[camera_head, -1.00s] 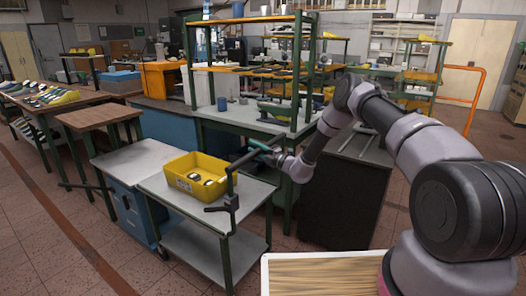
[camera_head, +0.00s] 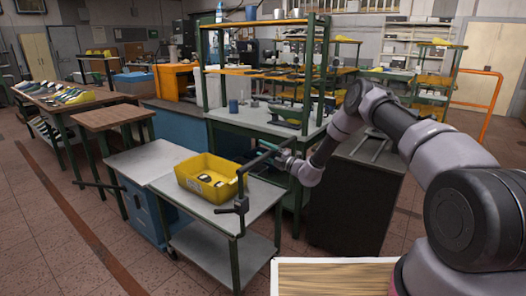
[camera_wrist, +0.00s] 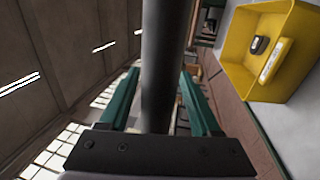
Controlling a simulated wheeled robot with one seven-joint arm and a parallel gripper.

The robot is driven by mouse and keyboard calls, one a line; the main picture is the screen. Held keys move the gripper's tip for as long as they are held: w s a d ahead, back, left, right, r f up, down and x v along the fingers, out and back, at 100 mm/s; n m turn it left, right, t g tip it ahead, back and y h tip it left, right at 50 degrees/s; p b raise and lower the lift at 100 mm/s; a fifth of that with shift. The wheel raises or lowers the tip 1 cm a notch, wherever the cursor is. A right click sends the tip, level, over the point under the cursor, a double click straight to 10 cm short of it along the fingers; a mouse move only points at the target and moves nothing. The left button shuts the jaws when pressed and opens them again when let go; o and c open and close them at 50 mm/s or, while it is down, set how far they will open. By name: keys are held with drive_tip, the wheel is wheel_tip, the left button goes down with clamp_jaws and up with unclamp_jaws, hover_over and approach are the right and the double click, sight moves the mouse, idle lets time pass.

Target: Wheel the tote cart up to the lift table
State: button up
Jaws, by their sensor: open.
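The tote cart (camera_head: 263,196) has a grey top, a lower shelf and dark green legs. A yellow tote (camera_head: 208,191) holding a few small dark and pale items sits on it; the tote also shows in the wrist view (camera_wrist: 251,77). A dark handle bar (camera_head: 241,190) rises at the cart's near right side. My gripper (camera_head: 271,150) is at this bar. In the wrist view, its teal fingers are open on either side of the bar (camera_wrist: 165,60). A grey-topped table with a blue body (camera_head: 149,158), possibly the lift table, stands close beside the cart's left side.
A brown-topped table (camera_head: 109,116) stands left of the blue-bodied one. A green-framed workbench (camera_head: 255,121) with shelves stands behind the cart, and a dark cabinet (camera_head: 345,205) stands to its right. The tiled floor at front left is clear.

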drive_tip(key=v, duration=1)
drive_tip(key=shift+s+d, duration=0.2)
drive_tip(key=shift+s, duration=0.05)
drive_tip(key=shift+f, duration=0.1)
drive_tip(key=s+r+n+g+h, duration=0.2)
drive_tip(key=s+r+n+g, duration=0.5)
drive_tip(key=r+n, duration=0.5)
drive_tip(key=s+r+n+g+h, duration=0.1)
drive_tip(key=s+r+n+g, duration=0.3)
drive_tip(key=s+r+n, duration=0.75)
drive_tip(key=s+d+r+n+t+h, duration=0.3)
drive_tip(key=s+d+r+n+h, duration=0.3)
drive_tip(key=s+d, duration=0.4)
drive_tip(key=s+d+r+n+t+h, duration=0.4)
drive_tip(key=s+d+r+n, duration=0.5)
drive_tip(key=s, duration=0.4)
drive_tip(key=shift+d+r+h, duration=0.35)
drive_tip(key=shift+r+h, duration=0.3)
drive_tip(key=shift+h, duration=0.25)
drive_tip(key=shift+s, duration=0.15)
